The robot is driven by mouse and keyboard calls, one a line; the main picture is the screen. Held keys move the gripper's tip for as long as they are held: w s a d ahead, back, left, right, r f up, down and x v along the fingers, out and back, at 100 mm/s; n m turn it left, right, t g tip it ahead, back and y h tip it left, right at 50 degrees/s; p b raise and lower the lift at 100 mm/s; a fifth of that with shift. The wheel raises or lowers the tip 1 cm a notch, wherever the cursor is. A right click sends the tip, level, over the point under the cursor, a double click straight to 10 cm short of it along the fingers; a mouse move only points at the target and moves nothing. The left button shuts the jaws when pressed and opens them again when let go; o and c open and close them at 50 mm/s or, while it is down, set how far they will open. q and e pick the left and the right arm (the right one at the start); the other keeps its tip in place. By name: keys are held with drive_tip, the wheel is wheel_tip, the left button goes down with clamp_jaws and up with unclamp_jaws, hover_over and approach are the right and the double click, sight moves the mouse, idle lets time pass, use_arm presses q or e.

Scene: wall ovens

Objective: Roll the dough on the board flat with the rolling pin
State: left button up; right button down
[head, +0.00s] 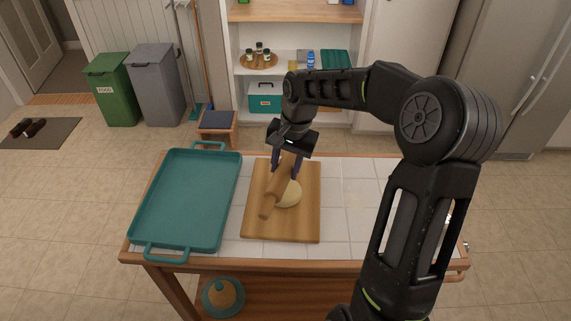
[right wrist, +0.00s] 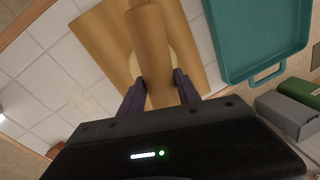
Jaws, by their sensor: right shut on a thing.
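The wooden rolling pin (head: 270,202) is tilted across the board, over the pale round dough (head: 289,193). My right gripper (head: 286,172) is shut on the far part of the pin. In the right wrist view the pin (right wrist: 150,50) runs between my two dark fingers (right wrist: 159,95), with the dough (right wrist: 134,66) partly hidden behind it. I cannot tell whether the pin touches the dough. The wooden board (head: 305,225) lies on the white tiled table top. My left gripper is not in view.
A teal tray (head: 188,200) lies on the table left of the board. The tiled top (head: 345,205) right of the board is clear, partly behind my right arm. A small stool (head: 218,125) stands behind the table. Green (head: 112,90) and grey (head: 155,85) bins stand at the back left.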

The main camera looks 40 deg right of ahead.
drive_tip(key=shift+f+b, duration=1)
drive_tip(key=shift+f, duration=0.9)
